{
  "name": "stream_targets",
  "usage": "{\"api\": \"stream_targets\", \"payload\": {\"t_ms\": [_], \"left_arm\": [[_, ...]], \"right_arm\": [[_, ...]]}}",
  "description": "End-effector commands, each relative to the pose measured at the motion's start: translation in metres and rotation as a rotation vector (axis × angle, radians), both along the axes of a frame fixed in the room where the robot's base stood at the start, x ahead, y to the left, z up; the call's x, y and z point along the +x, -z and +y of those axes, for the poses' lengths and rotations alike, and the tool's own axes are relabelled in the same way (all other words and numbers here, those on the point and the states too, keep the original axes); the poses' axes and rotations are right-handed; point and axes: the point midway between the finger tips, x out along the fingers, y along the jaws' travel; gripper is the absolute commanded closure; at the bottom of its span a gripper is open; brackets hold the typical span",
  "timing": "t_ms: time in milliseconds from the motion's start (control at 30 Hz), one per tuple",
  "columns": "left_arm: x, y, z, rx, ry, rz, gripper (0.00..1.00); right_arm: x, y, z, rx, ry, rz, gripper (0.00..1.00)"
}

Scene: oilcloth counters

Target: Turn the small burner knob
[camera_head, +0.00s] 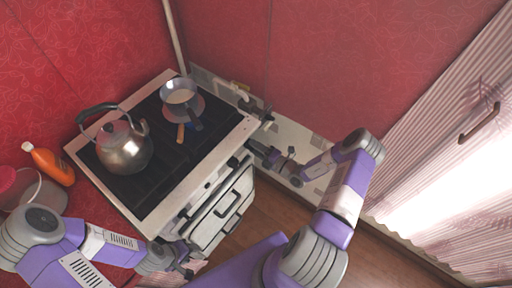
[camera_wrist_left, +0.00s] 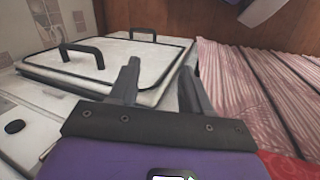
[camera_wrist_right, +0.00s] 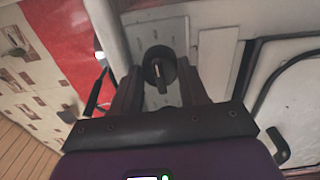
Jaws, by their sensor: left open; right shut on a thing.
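The burner knob (camera_wrist_right: 158,62) is round and black with a raised grip bar, on a pale front plate in the right wrist view. My right gripper (camera_wrist_right: 158,80) is shut on it, with one finger on each side. In the head view my right gripper (camera_head: 256,149) is at the right end of the stove front (camera_head: 200,187), and the knob is hidden there. My left gripper (camera_head: 187,268) is low at the left end of the stove front. It is open and empty, and its spread fingers show in the left wrist view (camera_wrist_left: 160,85).
A steel kettle (camera_head: 125,153) and a small pot (camera_head: 180,93) stand on the black cooktop (camera_head: 157,185). A white oven door with black handles (camera_wrist_left: 105,68) lies in front of my left gripper. A counter (camera_head: 300,140) is at the right.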

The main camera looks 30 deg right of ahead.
Motion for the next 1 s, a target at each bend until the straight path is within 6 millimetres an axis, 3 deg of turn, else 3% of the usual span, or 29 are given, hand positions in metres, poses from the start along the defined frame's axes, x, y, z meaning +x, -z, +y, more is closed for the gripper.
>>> {"api": "stream_targets", "payload": {"t_ms": [567,600,733,767,1000], "left_arm": [[-0.0001,-0.0012,0.0,0.0,0.0,0.0,0.52],[0.0,-0.0012,0.0,0.0,0.0,0.0,0.52],[-0.0001,-0.0012,0.0,0.0,0.0,0.0,0.52],[0.0,-0.0012,0.0,0.0,0.0,0.0,0.52],[0.0,-0.0012,0.0,0.0,0.0,0.0,0.52]], "right_arm": [[-0.0003,0.0005,-0.0001,0.033,0.0,0.015,0.87],[-0.0003,0.0004,-0.0001,0.033,0.0,0.015,0.55],[-0.0002,0.0004,-0.0001,0.033,0.0,0.015,0.35],[-0.0002,0.0003,-0.0001,0.033,0.0,0.015,0.31],[-0.0002,0.0002,-0.0001,0.033,0.0,0.015,0.31]]}}
